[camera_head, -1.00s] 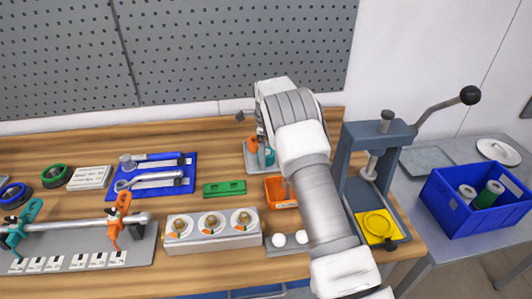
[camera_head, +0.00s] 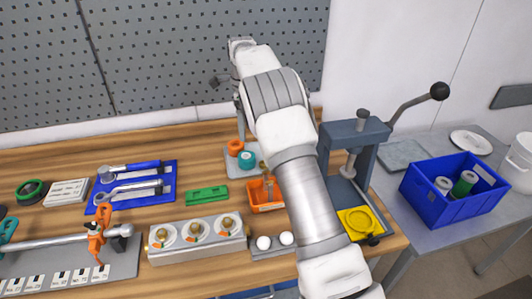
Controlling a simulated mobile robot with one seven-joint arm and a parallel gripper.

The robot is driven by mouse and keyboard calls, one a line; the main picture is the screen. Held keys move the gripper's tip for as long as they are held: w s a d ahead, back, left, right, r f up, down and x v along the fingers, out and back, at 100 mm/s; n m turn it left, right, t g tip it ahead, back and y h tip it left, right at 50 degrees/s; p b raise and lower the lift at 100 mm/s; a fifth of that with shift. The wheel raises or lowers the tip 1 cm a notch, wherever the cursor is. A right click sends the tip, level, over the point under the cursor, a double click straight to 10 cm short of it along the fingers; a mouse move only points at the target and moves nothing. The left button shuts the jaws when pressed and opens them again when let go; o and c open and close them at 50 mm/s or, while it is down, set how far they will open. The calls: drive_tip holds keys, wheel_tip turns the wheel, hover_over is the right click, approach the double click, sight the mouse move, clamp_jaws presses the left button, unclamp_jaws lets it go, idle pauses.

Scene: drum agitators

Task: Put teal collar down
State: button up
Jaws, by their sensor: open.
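The teal collar (camera_head: 246,160) sits on a small grey plate (camera_head: 232,171) toward the back of the bench, beside an orange collar (camera_head: 235,147). My gripper (camera_head: 240,128) is just above and behind the collars, mostly hidden by my own arm and seen small. It is apart from the teal collar and holds nothing that I can see.
An orange bin (camera_head: 262,206) stands in front of the plate, near a green block (camera_head: 207,195). A grey lever press (camera_head: 352,150) with a yellow pad stands on the right. A blue tool tray (camera_head: 135,184) lies left.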

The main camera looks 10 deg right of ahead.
drive_tip(key=s+d+r+n+t, duration=0.3)
drive_tip(key=s+r+n, duration=0.7)
drive_tip(key=s+r, duration=0.75)
drive_tip(key=s+f+n+t, duration=0.1)
drive_tip(key=s+n, duration=0.5)
drive_tip(key=s, duration=0.6)
drive_tip(key=s+f+n+t, duration=0.1)
drive_tip(key=s+f+n, duration=0.2)
drive_tip(key=s, duration=0.9)
drive_tip(key=n, duration=0.3)
drive_tip(key=shift+s+a+f+t, duration=0.15)
drive_tip(key=shift+s+f+t, duration=0.15)
drive_tip(key=shift+s+f, duration=0.1)
